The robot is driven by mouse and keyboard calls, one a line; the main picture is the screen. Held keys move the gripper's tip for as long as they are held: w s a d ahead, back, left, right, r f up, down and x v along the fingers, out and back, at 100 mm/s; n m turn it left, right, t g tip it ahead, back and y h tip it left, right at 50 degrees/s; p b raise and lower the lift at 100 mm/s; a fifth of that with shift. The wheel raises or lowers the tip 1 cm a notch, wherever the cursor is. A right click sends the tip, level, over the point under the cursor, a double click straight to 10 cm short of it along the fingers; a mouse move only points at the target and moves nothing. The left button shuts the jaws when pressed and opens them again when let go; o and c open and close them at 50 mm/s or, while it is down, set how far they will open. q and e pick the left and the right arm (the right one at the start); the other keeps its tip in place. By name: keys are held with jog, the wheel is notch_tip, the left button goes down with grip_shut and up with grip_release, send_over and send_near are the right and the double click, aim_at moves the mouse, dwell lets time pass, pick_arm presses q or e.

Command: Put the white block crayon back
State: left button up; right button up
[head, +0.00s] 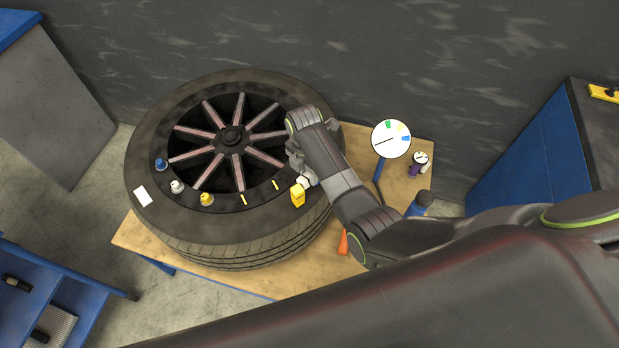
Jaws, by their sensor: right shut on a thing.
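A small white piece, which looks like the white block crayon (308,181), shows at the fingertips of my right gripper (303,174). The gripper is shut on it, over the right front rim of the big black tire (170,225). My gripper hides part of the white piece. A yellow block (298,196) stands right beside or just under it; I cannot tell if they touch. My left gripper is not in view.
The tire lies flat on a wooden table (135,238).

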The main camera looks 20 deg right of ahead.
aim_at(308, 174)
notch_tip(308, 174, down, 2)
jog(key=shift+f, duration=0.2)
jog(key=shift+f+p, duration=0.15)
jog(key=shift+p, duration=0.3)
jog(key=shift+f, duration=0.35)
